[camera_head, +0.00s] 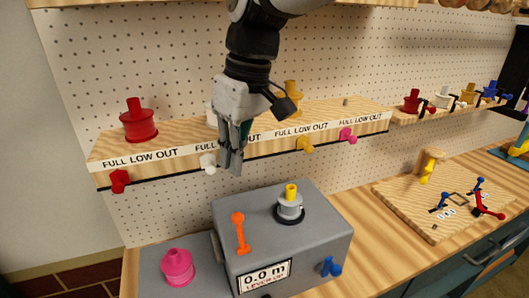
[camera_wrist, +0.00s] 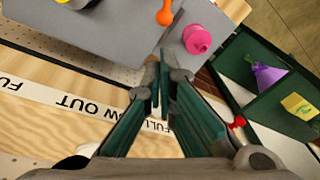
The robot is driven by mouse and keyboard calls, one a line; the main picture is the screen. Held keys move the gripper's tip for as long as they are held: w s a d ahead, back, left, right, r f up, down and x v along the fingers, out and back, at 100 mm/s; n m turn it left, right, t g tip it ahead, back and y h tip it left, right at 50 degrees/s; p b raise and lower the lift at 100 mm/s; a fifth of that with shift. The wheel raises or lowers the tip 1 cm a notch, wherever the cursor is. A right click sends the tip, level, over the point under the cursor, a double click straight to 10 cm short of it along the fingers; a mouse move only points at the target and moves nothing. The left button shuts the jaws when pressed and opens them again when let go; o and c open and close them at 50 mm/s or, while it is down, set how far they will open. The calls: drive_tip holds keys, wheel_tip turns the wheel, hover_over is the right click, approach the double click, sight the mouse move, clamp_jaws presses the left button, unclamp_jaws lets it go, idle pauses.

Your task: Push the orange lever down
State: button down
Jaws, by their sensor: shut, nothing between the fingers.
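The orange lever (camera_head: 240,232) stands upright on top of the grey box (camera_head: 325,222), its round knob uppermost. In the wrist view the orange lever's knob (camera_wrist: 164,17) shows at the top edge, beyond my fingertips; the rest of it is out of frame. My gripper (camera_head: 231,168) is shut and empty, pointing down. It hangs in front of the labelled shelf, above and apart from the lever. In the wrist view my gripper's fingertips (camera_wrist: 163,70) are together with nothing between them.
A display reading "0.0 m" and "LEVER UP" (camera_head: 265,277) is on the box's front. A grey-and-yellow fitting (camera_head: 290,206) stands right of the lever. A pink piece (camera_head: 177,268) sits at left. The wooden shelf (camera_head: 172,148) with coloured knobs runs behind my gripper.

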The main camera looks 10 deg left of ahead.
sight(239, 229)
drive_tip(key=shift+a, duration=0.2)
drive_tip(key=shift+f, duration=0.15)
drive_tip(key=f, duration=0.3)
drive_tip(key=a+f, duration=0.1)
drive_tip(key=f, duration=0.2)
drive_tip(key=f+p, duration=0.1)
drive_tip(key=f, duration=0.2)
drive_tip(key=shift+s+a+f, duration=0.1)
drive_tip(key=shift+a+f, duration=0.2)
drive_tip(key=shift+a, duration=0.1)
drive_tip(key=shift+r, duration=0.1)
drive_tip(key=shift+s+d+r, duration=0.1)
drive_tip(key=shift+s+d, duration=0.05)
drive_tip(key=shift+s, duration=0.05)
drive_tip(key=shift+t, duration=0.3)
